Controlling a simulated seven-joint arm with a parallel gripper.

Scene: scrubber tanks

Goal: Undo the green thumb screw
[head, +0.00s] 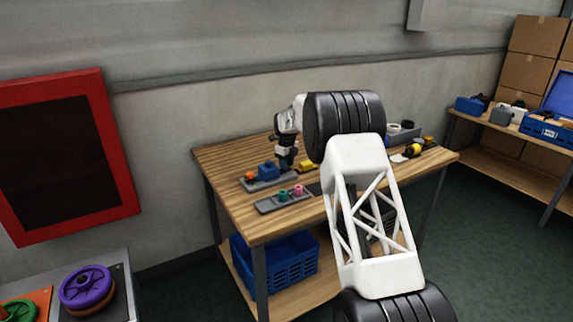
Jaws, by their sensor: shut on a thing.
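My gripper (286,166) points down over the far left part of the wooden workbench. It is at the right end of a grey fixture (266,184) that carries a blue block (268,170) and an orange knob (250,175). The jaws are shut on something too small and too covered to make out. I cannot clearly see a green thumb screw there. A grey tray (265,207) in front of the fixture holds a teal-green piece (283,195) and a pink piece (298,191), both apart from my gripper.
The workbench (225,170) has a yellow piece (306,166) right of my gripper and a yellow-black tool (413,150) at its right. My arm hides the middle. A blue crate (275,265) stands below. Purple (87,288) and green (18,312) wheels lie at lower left.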

